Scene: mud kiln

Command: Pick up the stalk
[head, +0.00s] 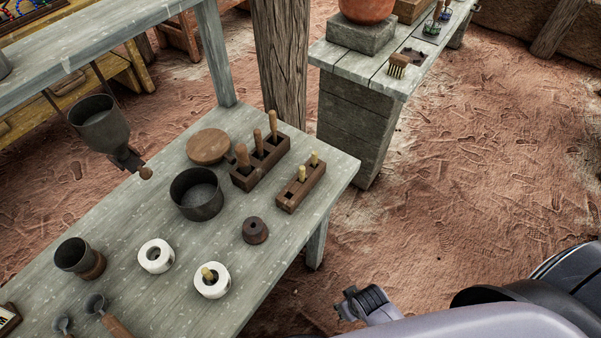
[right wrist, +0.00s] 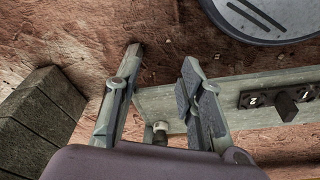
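Pale yellow stalk-like pegs stand in two places on the grey wooden table (head: 120,250). One peg (head: 302,173) and another peg (head: 313,159) stand upright in a small wooden block (head: 290,194). A third peg (head: 208,273) leans in the hole of a white ring (head: 212,288). I cannot tell which of these is the stalk. My right gripper (head: 364,303) is off the table's right side, apart from the pegs. In the right wrist view its fingers (right wrist: 161,75) are spread with nothing between them. My left gripper is out of view.
A larger block (head: 262,172) with wooden-handled tools stands beside the peg block. A dark pot (head: 197,193), round lid (head: 208,146), second white ring (head: 156,256) and brown spool (head: 255,230) are close by. A stone bench (head: 357,125) stands at the back. Open earth floor lies right.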

